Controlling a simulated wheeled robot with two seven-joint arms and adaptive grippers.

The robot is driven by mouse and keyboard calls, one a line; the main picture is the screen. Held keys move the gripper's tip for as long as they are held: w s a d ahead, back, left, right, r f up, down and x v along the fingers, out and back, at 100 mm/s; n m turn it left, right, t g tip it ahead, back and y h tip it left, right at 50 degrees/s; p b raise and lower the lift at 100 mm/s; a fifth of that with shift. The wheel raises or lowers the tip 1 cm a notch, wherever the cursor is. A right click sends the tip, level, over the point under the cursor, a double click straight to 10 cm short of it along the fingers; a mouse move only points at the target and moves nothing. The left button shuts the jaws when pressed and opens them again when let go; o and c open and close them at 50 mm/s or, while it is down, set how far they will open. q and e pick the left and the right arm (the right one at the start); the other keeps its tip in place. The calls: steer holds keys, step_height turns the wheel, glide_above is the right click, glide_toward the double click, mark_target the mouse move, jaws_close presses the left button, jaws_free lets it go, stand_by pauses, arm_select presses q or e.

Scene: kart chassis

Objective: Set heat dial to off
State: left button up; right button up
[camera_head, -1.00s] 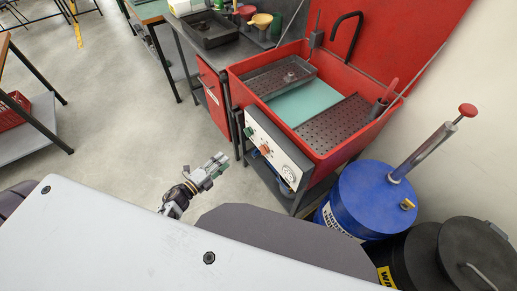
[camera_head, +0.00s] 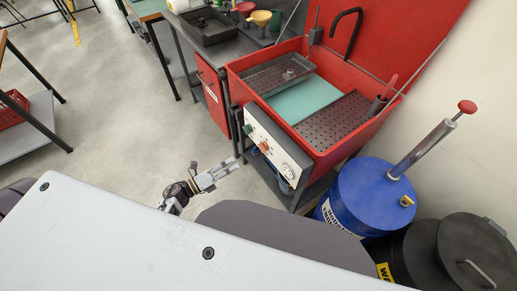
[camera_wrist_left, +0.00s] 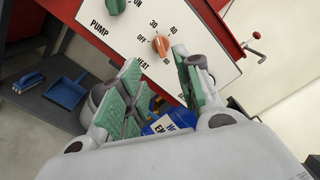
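The orange heat dial (camera_wrist_left: 161,45) is on the white control panel (camera_wrist_left: 205,45), with OFF, 30 and 40 printed around it. I cannot tell exactly where its pointer stands. In the head view the dial (camera_head: 264,146) is a small red-orange knob on the front of the red wash station. My left gripper (camera_head: 232,166) is left of the panel, apart from it. In the left wrist view its green-padded fingers (camera_wrist_left: 156,62) are spread and empty, with the dial just beyond the gap between their tips. My right gripper is not in view.
A green pump dial (camera_wrist_left: 115,5) is up and left of the heat dial. A round gauge (camera_head: 287,171) is at the panel's lower right. A blue drum (camera_head: 365,200) stands right of the red wash station (camera_head: 330,160). The floor left of the panel is clear.

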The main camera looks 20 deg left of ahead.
arm_select(q)
glide_toward(260, 148)
steer(key=x, duration=0.3)
steer(key=b+x, duration=0.1)
steer(key=x, duration=0.3)
steer(key=shift+w+a+f, duration=0.1)
steer(key=shift+w+f, duration=0.05)
steer(key=shift+x, duration=0.75)
steer(key=shift+w+d, duration=0.25)
steer(key=shift+w, duration=0.05)
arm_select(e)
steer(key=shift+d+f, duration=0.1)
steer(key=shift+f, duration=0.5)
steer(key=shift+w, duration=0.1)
arm_select(q)
jaws_close()
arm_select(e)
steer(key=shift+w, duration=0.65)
